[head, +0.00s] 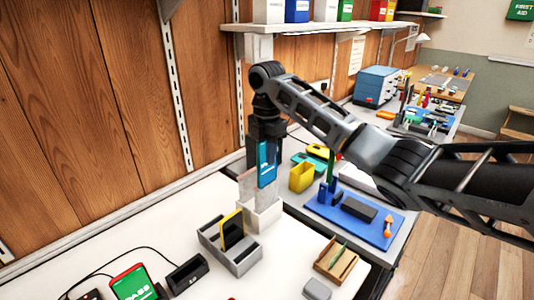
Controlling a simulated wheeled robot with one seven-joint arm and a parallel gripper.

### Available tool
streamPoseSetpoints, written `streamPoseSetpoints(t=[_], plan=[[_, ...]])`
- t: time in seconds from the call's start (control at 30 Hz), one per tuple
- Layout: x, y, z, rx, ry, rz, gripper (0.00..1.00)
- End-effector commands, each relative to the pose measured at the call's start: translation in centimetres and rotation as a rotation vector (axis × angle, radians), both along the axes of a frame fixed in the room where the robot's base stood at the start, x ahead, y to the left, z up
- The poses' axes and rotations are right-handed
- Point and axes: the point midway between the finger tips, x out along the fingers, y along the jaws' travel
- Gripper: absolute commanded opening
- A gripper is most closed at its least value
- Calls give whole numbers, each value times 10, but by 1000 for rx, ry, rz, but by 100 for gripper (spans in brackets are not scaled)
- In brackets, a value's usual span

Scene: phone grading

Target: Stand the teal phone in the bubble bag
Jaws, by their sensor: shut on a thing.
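My gripper (266,142) points down over the far end of the white table, shut on the teal phone (267,165). The phone hangs upright, with its upper end between the dark jaws. A pale, see-through sleeve that looks like the bubble bag (248,187) stands open just below and behind the phone, in a white holder (264,218). The phone's lower end overlaps the bag in this view. I cannot tell whether it is inside the bag's mouth or in front of it.
A grey divided tray (245,264) holding a yellow-edged dark phone (232,230) stands in front of the holder. A wooden box (336,262), a black dock (188,273) and a PASS sign (134,284) are nearby. A blue mat (345,228) and yellow bin (302,177) lie to the right.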

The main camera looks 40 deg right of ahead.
Motion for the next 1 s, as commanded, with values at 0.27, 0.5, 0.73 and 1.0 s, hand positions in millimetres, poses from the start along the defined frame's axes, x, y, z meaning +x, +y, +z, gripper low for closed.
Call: streamPoseSetpoints(t=[0.27,0.5,0.73,1.0], plan=[[0,0,-8,0,0,0,0],[0,0,-10,0,0,0,0],[0,0,-10,0,0,0,0],[0,0,-15,1,0,0,0]])
